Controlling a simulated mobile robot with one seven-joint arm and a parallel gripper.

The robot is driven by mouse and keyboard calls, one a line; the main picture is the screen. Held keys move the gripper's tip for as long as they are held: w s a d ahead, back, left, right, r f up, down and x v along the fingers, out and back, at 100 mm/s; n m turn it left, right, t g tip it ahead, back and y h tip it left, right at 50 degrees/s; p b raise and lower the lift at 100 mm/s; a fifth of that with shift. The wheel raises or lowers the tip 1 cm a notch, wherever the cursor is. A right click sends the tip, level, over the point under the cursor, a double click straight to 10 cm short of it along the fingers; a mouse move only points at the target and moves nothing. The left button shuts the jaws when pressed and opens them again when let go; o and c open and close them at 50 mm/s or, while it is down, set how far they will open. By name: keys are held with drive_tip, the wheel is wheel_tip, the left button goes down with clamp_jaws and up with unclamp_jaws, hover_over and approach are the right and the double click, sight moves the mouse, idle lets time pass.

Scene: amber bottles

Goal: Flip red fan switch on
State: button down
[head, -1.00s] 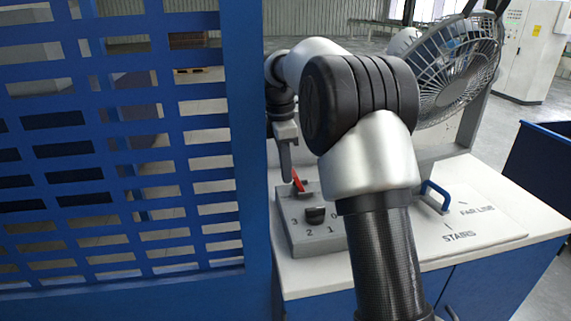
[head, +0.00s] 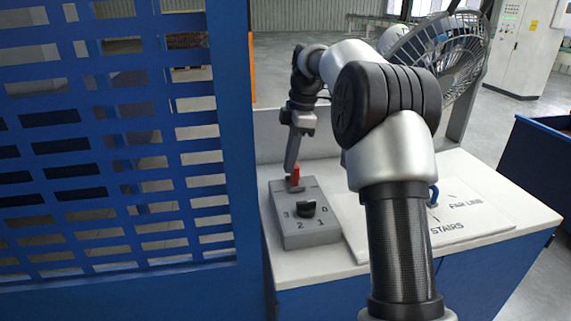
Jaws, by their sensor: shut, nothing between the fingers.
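The red switch (head: 296,175) stands up at the back of a grey control box (head: 308,233) on the white counter. The box also has a black knob (head: 306,208) with numbers around it. My gripper (head: 290,171) is shut and empty. It points down at the red switch, with its tip right at the switch's left side. I cannot tell whether the two touch. The fan (head: 438,55) stands behind my arm, which hides part of it.
A blue slatted panel (head: 225,120) rises close to the left of the box. A board marked STAIRS with a blue handle (head: 433,195) lies to the right, partly behind my arm. A blue bin (head: 545,165) is at the far right.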

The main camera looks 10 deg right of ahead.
drive_tip(key=shift+a, duration=0.1)
drive_tip(key=shift+w, duration=0.25)
drive_tip(key=shift+s+r, duration=0.15)
drive_tip(key=shift+r+p, duration=0.7)
drive_tip(key=shift+p, duration=0.25)
wheel_tip(320, 180, up, 12)
hover_over(296, 167)
drive_tip(key=shift+f+p, duration=0.1)
drive_tip(key=shift+p, duration=0.2)
